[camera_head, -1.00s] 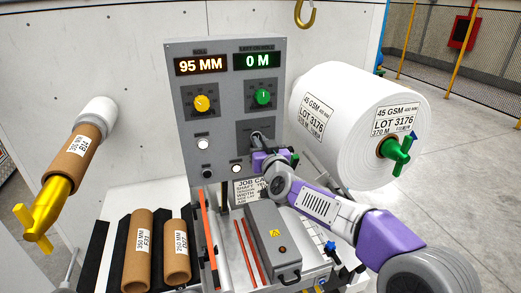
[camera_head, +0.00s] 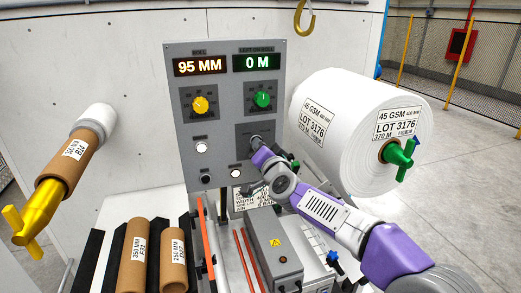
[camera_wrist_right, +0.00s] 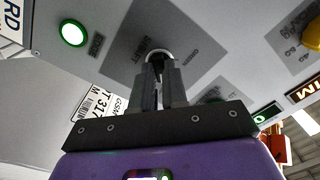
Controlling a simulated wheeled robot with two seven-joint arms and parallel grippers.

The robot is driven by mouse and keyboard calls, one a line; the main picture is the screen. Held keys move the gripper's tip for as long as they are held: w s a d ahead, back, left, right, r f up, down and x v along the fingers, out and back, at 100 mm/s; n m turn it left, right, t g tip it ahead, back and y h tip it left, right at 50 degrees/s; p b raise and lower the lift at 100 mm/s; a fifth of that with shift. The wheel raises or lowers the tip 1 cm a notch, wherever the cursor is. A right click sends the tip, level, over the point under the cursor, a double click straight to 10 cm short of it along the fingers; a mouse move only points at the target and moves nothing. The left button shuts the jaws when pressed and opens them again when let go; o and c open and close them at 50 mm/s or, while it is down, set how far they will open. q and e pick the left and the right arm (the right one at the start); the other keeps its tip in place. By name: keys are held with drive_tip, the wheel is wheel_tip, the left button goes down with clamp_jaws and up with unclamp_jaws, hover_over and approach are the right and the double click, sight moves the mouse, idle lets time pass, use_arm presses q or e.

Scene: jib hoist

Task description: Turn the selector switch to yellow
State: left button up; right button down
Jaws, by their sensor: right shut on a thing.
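The selector switch (camera_wrist_right: 158,54) is on a dark plate on the grey control panel (camera_head: 226,112). Only its pale round rim shows in the right wrist view, behind my fingers. In the head view its plate (camera_head: 272,131) shows at the panel's lower right. My right gripper (camera_wrist_right: 161,75) is shut on the switch's handle, and the gripper also shows in the head view (camera_head: 256,142). The fingers hide the handle, so I cannot tell which colour it points to. My left gripper is not in view.
Yellow (camera_head: 200,105) and green (camera_head: 262,100) knobs sit above, under displays reading 95 MM and 0 M. A large white roll (camera_head: 345,125) stands close to the right of the panel and my right arm. Cardboard cores (camera_head: 134,262) and a grey box (camera_head: 272,255) lie below.

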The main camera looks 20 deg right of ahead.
idle(0.4)
drive_tip(key=c, duration=1.1)
unclamp_jaws()
drive_tip(key=shift+c, duration=0.2)
drive_tip(key=s, duration=0.7)
drive_tip(key=shift+s+b, duration=0.3)
drive_tip(key=shift+b, duration=0.05)
drive_tip(key=shift+d, duration=0.15)
